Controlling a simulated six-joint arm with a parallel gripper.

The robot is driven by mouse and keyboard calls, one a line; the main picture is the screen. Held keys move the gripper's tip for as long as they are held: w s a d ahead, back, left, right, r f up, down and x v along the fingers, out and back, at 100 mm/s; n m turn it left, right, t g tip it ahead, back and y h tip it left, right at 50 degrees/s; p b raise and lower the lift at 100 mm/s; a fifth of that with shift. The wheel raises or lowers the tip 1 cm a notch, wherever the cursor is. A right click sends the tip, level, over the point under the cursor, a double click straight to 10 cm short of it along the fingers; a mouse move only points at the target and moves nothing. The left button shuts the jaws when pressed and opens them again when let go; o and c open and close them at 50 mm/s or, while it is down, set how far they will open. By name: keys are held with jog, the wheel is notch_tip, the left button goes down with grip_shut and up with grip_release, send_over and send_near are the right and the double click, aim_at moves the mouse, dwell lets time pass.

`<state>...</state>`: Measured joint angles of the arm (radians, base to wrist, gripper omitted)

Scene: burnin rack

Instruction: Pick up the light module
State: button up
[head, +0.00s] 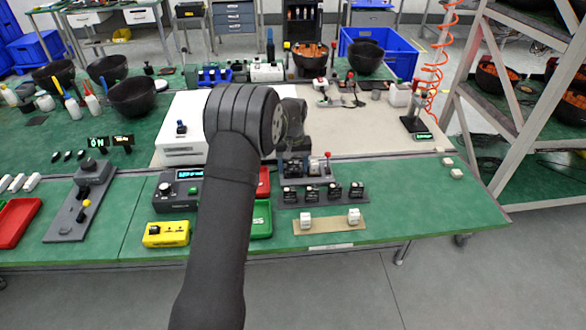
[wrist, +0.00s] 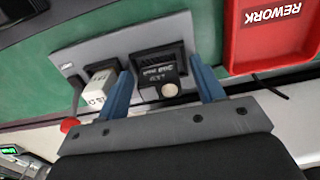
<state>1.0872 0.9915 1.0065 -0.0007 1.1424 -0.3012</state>
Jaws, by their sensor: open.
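In the wrist view, my gripper (wrist: 162,68) is open, with its two blue fingers on either side of a black module (wrist: 157,76). This module has upside-down lettering and a pale round spot, and sits in a dark socket of a grey fixture (wrist: 122,45). Whether the fingers touch it I cannot tell. A white module (wrist: 99,88) with lettering that looks like LED sits in the same fixture, just left of the left finger. In the head view the fixture (head: 318,176) is partly hidden behind my arm, and my fingers cannot be made out.
A red REWORK tray (wrist: 275,35) lies right of the fixture in the wrist view. A red-knobbed lever (wrist: 69,125) stands at the fixture's left.

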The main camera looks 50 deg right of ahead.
jog(key=c, duration=1.1)
